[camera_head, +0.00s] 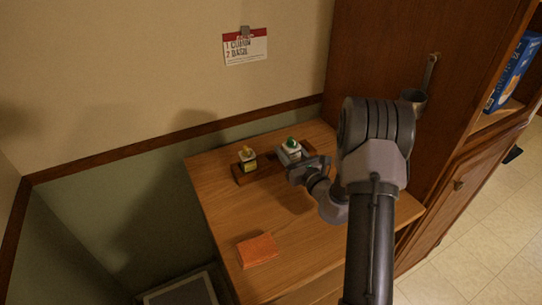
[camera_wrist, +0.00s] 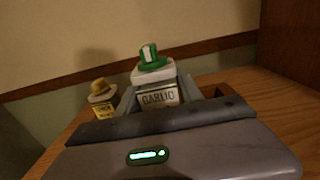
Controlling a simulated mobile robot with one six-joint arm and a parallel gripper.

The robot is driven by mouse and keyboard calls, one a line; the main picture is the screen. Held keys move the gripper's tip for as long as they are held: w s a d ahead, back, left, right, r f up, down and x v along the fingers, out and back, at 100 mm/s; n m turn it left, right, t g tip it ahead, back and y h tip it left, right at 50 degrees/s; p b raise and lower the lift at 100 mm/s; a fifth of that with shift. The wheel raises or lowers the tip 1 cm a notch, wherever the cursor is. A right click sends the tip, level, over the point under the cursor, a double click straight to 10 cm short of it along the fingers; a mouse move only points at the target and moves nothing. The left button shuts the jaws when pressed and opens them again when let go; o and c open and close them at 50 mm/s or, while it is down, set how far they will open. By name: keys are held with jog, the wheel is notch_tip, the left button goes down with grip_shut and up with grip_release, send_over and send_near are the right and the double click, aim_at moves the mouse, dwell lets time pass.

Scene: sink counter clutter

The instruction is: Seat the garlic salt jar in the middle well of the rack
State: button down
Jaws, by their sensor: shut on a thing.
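The garlic salt jar (camera_wrist: 157,90) has a green cap with a white stripe and a label reading GARLIC in the wrist view. My gripper (camera_wrist: 160,92) is shut on it, one finger on each side. In the head view the jar (camera_head: 291,146) is at or over the middle of the wooden rack (camera_head: 240,175), with my gripper (camera_head: 292,160) at it. The jar's base is hidden, so I cannot tell whether it rests in the well. A yellow-capped jar (camera_head: 247,158) stands in the rack's left well. It also shows in the wrist view (camera_wrist: 102,98).
The rack stands near the back edge of the wooden counter (camera_head: 225,215), against the wall. An orange cloth or sponge (camera_head: 257,249) lies at the front. A card (camera_head: 245,47) hangs on the wall, listing cumin and basil. A tall wooden cabinet (camera_head: 370,60) stands at the right.

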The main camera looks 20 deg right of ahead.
jog(key=w, duration=0.2)
jog(key=w+a, duration=0.1)
jog(key=w, duration=0.1)
jog(key=w+b, duration=0.1)
jog(key=w, duration=0.2)
jog(key=shift+a+f, duration=0.4)
jog(key=shift+w+f, duration=0.1)
jog(key=shift+w, duration=0.15)
notch_tip(320, 180, down, 4)
jog(key=shift+r+b, duration=0.2)
jog(key=shift+b, duration=0.8)
jog(key=shift+a+r, duration=0.1)
jog(key=shift+r, duration=0.1)
jog(key=shift+f, duration=0.15)
jog(key=c, duration=0.8)
grip_release()
jog(key=shift+o, duration=0.2)
